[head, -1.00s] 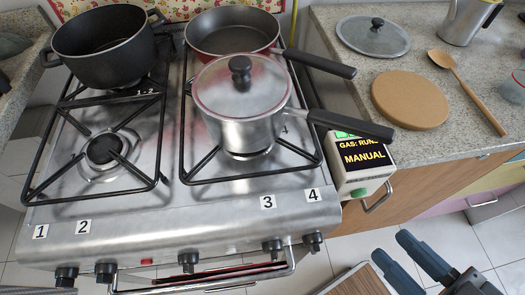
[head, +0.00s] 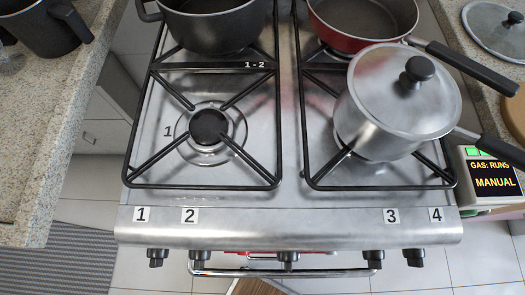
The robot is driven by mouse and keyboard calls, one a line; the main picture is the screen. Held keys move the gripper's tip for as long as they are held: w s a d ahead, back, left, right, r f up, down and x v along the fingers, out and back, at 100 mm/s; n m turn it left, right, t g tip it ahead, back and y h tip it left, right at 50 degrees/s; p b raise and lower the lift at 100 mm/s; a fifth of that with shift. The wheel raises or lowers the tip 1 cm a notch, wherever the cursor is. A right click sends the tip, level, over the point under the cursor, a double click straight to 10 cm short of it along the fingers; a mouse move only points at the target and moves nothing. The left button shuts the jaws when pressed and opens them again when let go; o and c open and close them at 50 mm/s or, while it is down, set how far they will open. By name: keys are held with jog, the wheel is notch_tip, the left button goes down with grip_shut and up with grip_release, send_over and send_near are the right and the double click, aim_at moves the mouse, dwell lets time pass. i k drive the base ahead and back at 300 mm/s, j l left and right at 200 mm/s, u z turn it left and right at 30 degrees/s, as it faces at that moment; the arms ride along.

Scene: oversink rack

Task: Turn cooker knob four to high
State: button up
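Cooker knob four (head: 414,257) is a small black knob on the cooker's front edge, far right, below the white label 4 (head: 436,214). Knob three (head: 373,259) is just left of it, below the label 3 (head: 391,215). The cooker (head: 290,225) is a steel gas hob with black grates. From this height I cannot read the knob's setting, and no flame shows. My gripper is not in the head view.
A lidded steel pot (head: 395,105) stands on the front right burner, its black handle reaching right. A red pan (head: 360,20) and black pot (head: 213,22) stand behind. A towel bar (head: 280,272) runs below the knobs. The front left burner (head: 210,127) is bare.

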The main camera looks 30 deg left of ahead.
aim_at(415, 257)
jog(key=k+j, duration=0.15)
jog(key=j, duration=0.2)
jog(key=k+j, duration=0.2)
jog(key=j, duration=0.2)
jog(key=k+j, duration=0.15)
jog(key=j, duration=0.2)
jog(key=k+j, duration=0.2)
jog(key=j, duration=0.2)
jog(key=k+j+z, duration=0.1)
jog(key=j, duration=0.25)
jog(key=k+z, duration=0.1)
jog(key=z, duration=0.65)
jog(key=i+l+z, duration=0.15)
jog(key=l, duration=0.2)
jog(key=i+l+z, duration=0.2)
jog(key=l, duration=0.2)
jog(key=i+l+z, duration=0.15)
jog(key=l, duration=0.15)
